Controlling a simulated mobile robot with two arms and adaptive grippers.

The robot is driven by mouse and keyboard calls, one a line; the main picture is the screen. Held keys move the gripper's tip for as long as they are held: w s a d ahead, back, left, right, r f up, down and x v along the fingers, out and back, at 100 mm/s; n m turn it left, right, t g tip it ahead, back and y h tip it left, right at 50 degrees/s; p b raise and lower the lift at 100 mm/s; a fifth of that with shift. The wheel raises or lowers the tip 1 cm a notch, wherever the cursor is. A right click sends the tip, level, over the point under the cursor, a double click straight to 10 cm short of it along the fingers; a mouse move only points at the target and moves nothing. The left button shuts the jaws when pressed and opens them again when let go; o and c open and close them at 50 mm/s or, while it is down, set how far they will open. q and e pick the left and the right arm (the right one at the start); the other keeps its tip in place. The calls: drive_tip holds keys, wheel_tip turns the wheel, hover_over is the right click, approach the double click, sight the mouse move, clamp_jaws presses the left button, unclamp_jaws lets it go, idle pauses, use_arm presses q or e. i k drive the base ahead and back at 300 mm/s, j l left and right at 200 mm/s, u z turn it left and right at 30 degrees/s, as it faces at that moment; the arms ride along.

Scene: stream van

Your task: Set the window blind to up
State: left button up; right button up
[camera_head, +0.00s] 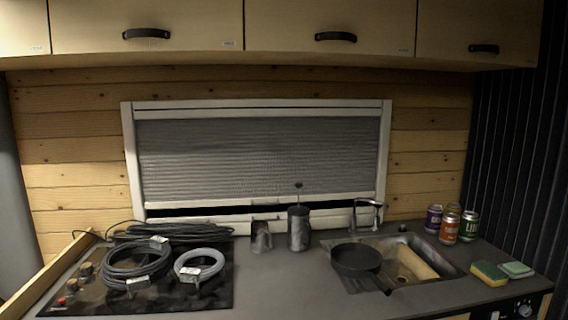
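The window blind (260,155) is a grey pleated sheet inside a pale window frame (129,160) on the wooden back wall. It hangs from the top of the frame and covers nearly all of the window. A dark strip (225,210) shows between its bottom edge and the lower part of the frame. A dark canister (298,229) with something upright in it and a cup stand in front of the frame's lower edge. Neither of my grippers is in view.
Coiled cables (138,265) lie on and behind the dark hob (70,297). A black pan (356,259) sits at the sink (438,262), near a faucet (368,207). Several cans (449,227) and sponges (489,273) are at the right. Cabinets (330,20) overhang the window.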

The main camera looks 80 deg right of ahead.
sight(212, 162)
drive_tip(key=z, duration=2.65)
drive_tip(key=i+z, duration=0.1)
drive_tip(key=z, duration=0.15)
drive_tip(key=i+z, duration=0.25)
drive_tip(key=k+l, duration=0.05)
drive_tip(key=k, duration=0.05)
